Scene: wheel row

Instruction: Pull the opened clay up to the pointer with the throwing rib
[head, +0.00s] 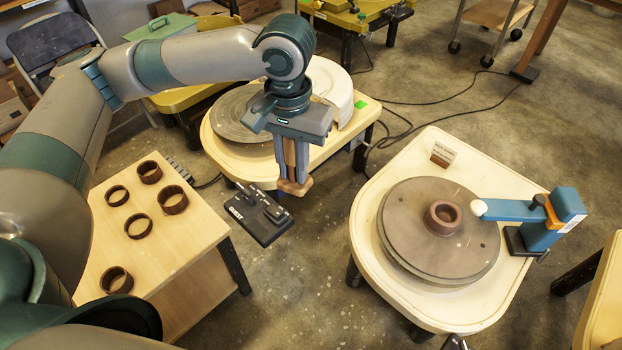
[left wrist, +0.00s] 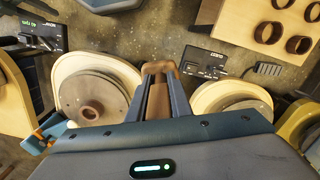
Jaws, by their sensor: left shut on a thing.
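The opened clay (head: 443,217) is a low brown ring on the brown wheel head (head: 405,245); in the left wrist view the clay (left wrist: 91,113) is at lower left. The blue pointer (head: 515,210) has a white ball tip beside the clay's right side, near its rim height. My left gripper (head: 291,160) is shut on the wooden throwing rib (head: 296,187), which points down between two wheels, well left of the clay and apart from it. The rib (left wrist: 158,100) shows between the fingers in the wrist view. My right gripper is not in view.
The cream wheel table (head: 400,295) carries a small card in a wooden holder (head: 441,155). A black pedal unit (head: 258,215) lies below the rib. A wooden table (head: 190,235) at left bears several brown rings. Another wheel (head: 240,115) stands behind the gripper.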

